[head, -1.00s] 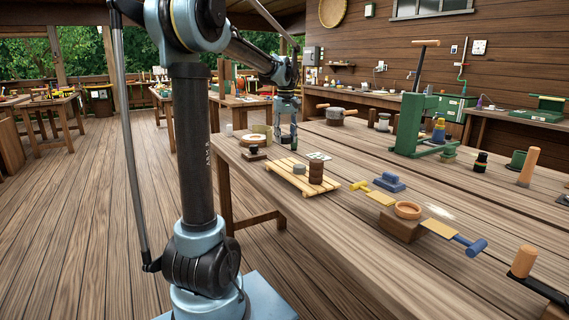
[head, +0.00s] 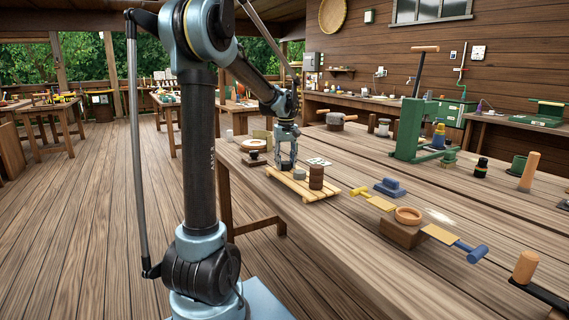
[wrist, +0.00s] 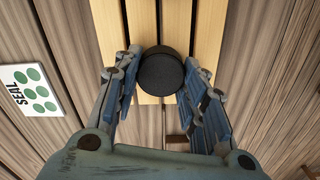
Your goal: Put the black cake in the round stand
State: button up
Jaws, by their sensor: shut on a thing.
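My gripper (head: 288,163) is low over the slatted wooden tray (head: 318,197) on the long bench. In the wrist view, its fingers (wrist: 160,92) are shut on the round black cake (wrist: 162,70), one on each side, with the tray's slats beneath. I cannot tell whether the cake touches the slats. A reddish round dish (head: 408,215) on a wooden block (head: 402,234) stands farther along the bench. I cannot tell whether it is the round stand.
A brown cylinder (head: 316,177) and a small grey cylinder (head: 299,174) stand close to my gripper on the tray. A card with green dots (wrist: 30,90) lies beside the tray.

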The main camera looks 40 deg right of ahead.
jog(key=shift+f, duration=0.2)
jog(key=o, duration=1.1)
jog(key=shift+r, duration=0.1)
